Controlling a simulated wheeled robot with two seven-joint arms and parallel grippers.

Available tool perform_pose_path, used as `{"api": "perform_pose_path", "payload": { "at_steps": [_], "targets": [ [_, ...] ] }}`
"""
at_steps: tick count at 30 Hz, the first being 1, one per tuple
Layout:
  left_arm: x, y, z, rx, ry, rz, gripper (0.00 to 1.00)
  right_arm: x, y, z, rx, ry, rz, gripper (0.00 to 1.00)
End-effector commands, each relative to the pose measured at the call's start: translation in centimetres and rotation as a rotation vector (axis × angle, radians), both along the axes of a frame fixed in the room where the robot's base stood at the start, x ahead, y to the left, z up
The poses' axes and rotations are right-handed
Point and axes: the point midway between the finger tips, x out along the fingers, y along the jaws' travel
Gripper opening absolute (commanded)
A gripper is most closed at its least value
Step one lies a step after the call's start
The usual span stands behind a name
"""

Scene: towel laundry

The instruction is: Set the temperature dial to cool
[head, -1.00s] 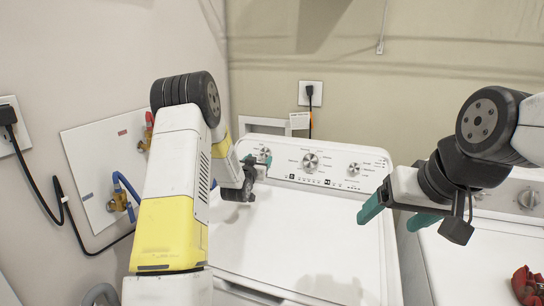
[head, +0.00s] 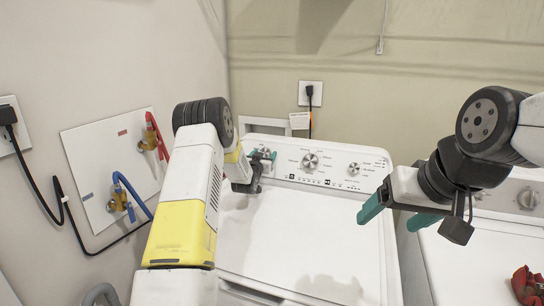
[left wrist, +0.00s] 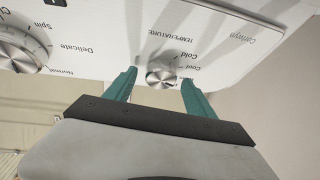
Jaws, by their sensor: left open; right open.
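The temperature dial (left wrist: 160,77) is a small silver knob on the washer's white control panel. In the left wrist view it sits between the two teal fingers of my left gripper (left wrist: 159,80), which is open with a gap on both sides of the knob. The labels "Cold" and "Cool" show near the dial. In the head view my left gripper (head: 263,156) is at the panel's left end, partly hiding the dial. Which setting the dial points to is too small to tell. My right gripper (head: 392,212) is open and empty above the right side of the washer (head: 300,240).
A larger silver cycle knob (head: 310,161) and another small knob (head: 353,169) are on the same panel. A second white machine stands at the right with a red item (head: 527,286) on it. Hoses and valves (head: 118,202) are on the left wall.

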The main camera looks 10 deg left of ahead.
Motion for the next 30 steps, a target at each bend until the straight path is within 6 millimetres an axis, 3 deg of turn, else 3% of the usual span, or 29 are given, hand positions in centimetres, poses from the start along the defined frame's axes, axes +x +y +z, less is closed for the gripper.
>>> {"api": "perform_pose_path", "payload": {
  "at_steps": [2, 9, 12, 20, 30],
  "targets": [
    [-0.02, -0.01, -0.01, 0.0, 0.0, 0.0, 0.64, 0.0, 0.0, 0.0, 0.0, 0.0, 0.0, 0.79],
    [-0.04, 0.0, -0.01, 0.0, 0.0, 0.0, 0.16, 0.0, 0.0, 0.0, 0.0, 0.0, 0.0, 0.79],
    [-0.04, 0.01, -0.01, 0.0, 0.0, 0.0, 0.02, 0.0, 0.0, 0.0, 0.0, 0.0, 0.0, 0.79],
    [-0.04, -0.06, 0.0, -0.033, 0.006, 0.016, 0.02, 0.0, 0.0, 0.0, 0.0, 0.0, 0.0, 0.79],
    [0.0, -0.3, 0.1, -0.225, 0.043, 0.11, 0.02, 0.0, 0.0, 0.0, 0.0, 0.0, 0.0, 0.79]
  ]
}}
